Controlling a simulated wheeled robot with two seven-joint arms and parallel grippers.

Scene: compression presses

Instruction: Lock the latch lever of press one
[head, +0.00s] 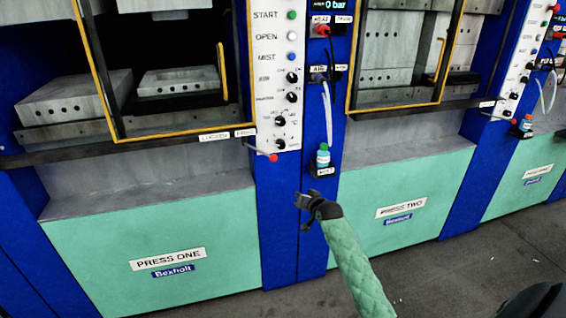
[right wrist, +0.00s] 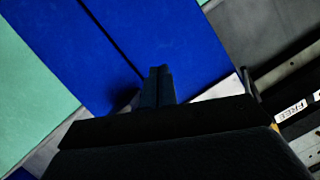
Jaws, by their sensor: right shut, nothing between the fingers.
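The latch lever (head: 260,151) of press one is a short rod with a red knob at its end. It sits at the lower right of the press one guard, under the FREE label (head: 245,132), and points right and slightly down. The LOCKED label (head: 214,136) is to its left. My right gripper (head: 302,207) is shut and empty, in front of the blue column, below and right of the red knob and apart from it. In the right wrist view its fingers (right wrist: 158,85) are together against the blue panel. My left gripper is out of view.
The press one control panel (head: 278,75) with knobs and buttons stands above the lever. A small bottle (head: 323,157) sits on a black holder above and right of my gripper. Press two (head: 400,200) stands to the right. The FREE label also shows in the right wrist view (right wrist: 290,111).

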